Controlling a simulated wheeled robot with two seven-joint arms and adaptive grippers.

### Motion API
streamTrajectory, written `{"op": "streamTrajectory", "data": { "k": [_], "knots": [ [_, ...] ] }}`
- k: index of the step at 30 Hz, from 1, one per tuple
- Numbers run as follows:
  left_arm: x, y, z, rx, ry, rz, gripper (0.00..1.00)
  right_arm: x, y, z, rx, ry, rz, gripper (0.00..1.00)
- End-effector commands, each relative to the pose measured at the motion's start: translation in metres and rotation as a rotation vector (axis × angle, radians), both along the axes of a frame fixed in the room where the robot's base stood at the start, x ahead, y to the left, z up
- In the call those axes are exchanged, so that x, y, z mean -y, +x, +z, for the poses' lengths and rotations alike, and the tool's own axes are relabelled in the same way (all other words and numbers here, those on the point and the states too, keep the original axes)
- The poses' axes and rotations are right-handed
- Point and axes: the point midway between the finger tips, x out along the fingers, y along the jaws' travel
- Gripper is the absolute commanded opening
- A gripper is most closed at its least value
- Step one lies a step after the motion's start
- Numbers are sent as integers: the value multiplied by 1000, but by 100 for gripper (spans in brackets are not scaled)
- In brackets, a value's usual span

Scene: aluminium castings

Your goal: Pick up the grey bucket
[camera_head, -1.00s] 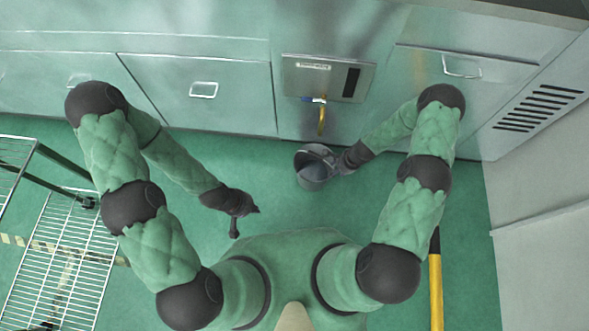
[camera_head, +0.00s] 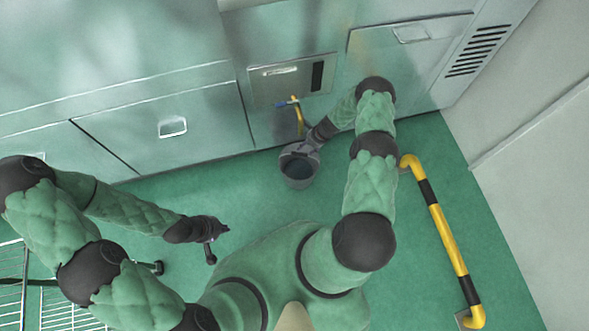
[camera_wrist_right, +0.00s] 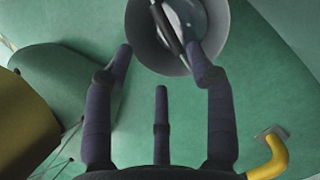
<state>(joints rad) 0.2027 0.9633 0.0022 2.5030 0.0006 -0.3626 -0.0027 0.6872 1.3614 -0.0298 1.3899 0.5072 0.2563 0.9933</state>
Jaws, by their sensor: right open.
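The grey bucket (camera_head: 299,172) stands upright on the green floor in front of the steel cabinets, below a small tap. My right gripper (camera_head: 311,143) is at the bucket's back right rim in the head view. In the right wrist view, the bucket (camera_wrist_right: 150,45) is at the top, with a dark bar, perhaps its handle, across its mouth. My right gripper (camera_wrist_right: 160,58) is open there, its fingers spread and one tip overlapping the bucket's rim. I cannot tell whether they touch. My left gripper (camera_head: 213,241) hangs away from the bucket at the left, its fingers unclear.
A tap with a yellow spout (camera_head: 299,120) sits just behind the bucket. A yellow and black floor rail (camera_head: 445,235) stands at the right. A wire rack (camera_head: 65,310) is at the lower left. Floor around the bucket's front is clear.

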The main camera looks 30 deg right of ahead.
Motion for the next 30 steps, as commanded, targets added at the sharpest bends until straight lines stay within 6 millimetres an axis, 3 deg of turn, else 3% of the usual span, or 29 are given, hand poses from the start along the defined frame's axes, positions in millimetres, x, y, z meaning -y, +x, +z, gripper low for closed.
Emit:
{"op": "streamTrajectory", "data": {
  "k": [6, 14, 24, 30],
  "knots": [
    [0, -1, -17, -2, 0, -1, 0, -11, 7, -35, -1, 1, 2, 56],
    [0, -1, -24, -1, 0, 0, 0, -15, 10, -49, 0, 0, 1, 56],
    [0, -1, -51, -1, 0, 0, 0, -21, 18, -90, -1, 1, 3, 56],
    [0, -1, -53, -1, 0, 0, 0, -24, 21, -96, 0, 0, 3, 56]
  ]
}}
